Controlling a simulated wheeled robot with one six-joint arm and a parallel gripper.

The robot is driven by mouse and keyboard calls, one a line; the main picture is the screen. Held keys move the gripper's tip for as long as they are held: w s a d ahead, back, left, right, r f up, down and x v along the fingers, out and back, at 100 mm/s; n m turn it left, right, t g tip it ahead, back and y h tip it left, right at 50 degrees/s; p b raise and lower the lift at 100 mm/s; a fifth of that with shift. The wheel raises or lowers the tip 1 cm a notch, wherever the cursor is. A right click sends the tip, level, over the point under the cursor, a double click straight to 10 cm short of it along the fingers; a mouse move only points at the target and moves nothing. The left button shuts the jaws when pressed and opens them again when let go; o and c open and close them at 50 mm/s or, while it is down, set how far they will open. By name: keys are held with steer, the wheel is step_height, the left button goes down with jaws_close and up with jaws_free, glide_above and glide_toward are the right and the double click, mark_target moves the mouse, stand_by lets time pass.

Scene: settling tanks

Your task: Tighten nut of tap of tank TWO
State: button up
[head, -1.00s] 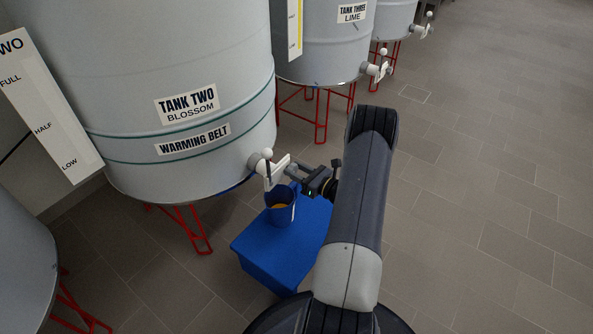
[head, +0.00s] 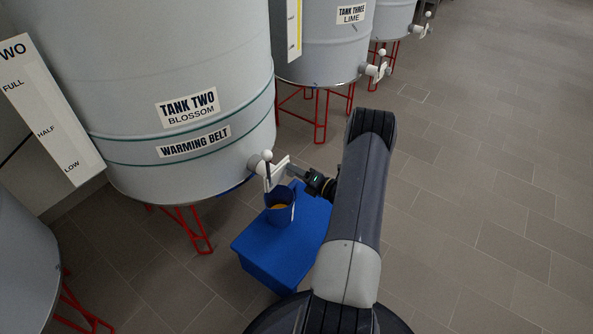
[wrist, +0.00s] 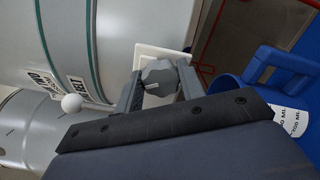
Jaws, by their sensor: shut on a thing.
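Tank TWO (head: 180,60) is a large pale grey drum labelled "TANK TWO BLOSSOM". Its tap (head: 268,165), with a white ball on its lever and a white plate, sticks out low on the right side. In the wrist view the tap's nut (wrist: 159,76) is a grey faceted knob with a light mark, in front of a white plate. My gripper (head: 291,168) reaches the tap from the right and is shut on the nut, one finger on each side. The fingers also show in the wrist view (wrist: 160,88). The nut's lower part is hidden by my gripper.
A blue jug (head: 280,208) with amber contents stands under the tap on a blue stand (head: 262,252). It shows close to my gripper in the wrist view (wrist: 262,75). Tank THREE (head: 330,45) stands behind on red legs. Open tiled floor lies to the right.

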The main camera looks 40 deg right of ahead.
steer(key=m, duration=0.5)
steer(key=shift+f+m+p, duration=0.15)
steer(key=shift+m+p, duration=0.15)
steer(key=shift+p, duration=0.1)
stand_by(0.3)
steer(key=o, duration=1)
steer(key=p+v, duration=0.2)
steer(key=v, duration=0.8)
steer(key=shift+s+d, duration=0.2)
steer(key=shift+s, duration=0.15)
steer(key=shift+w, duration=0.1)
